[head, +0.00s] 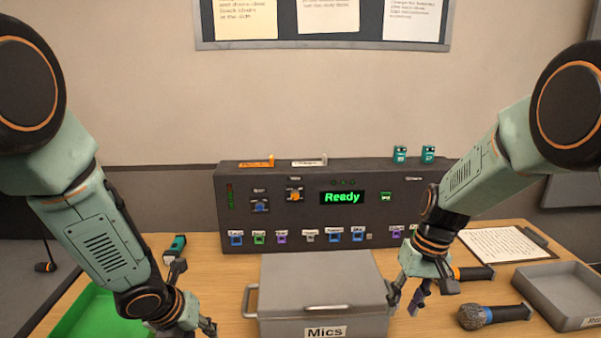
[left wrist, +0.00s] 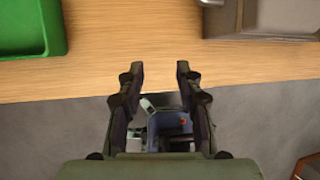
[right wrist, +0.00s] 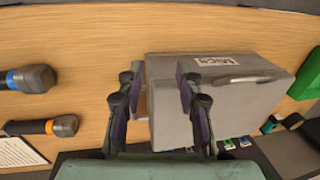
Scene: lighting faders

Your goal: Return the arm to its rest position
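My right gripper (head: 405,300) hangs over the table at the right side of the grey Mics box (head: 318,275), pointing down. In the right wrist view its fingers (right wrist: 160,68) are apart with nothing held, and part of the box (right wrist: 215,100) shows behind them. My left gripper (head: 193,328) is low at the bottom of the head view, near the green tray (head: 98,318), and partly cut off. In the left wrist view its fingers (left wrist: 160,68) are apart and empty, over the table's front edge.
A dark console (head: 290,220) with coloured faders and a "Ready" display stands at the back. On the right lie a blue-banded microphone (head: 490,315), an orange-banded one (head: 473,273), a clipboard (head: 505,245) and a grey tray (head: 560,290). A teal-ended object (head: 176,247) is at left.

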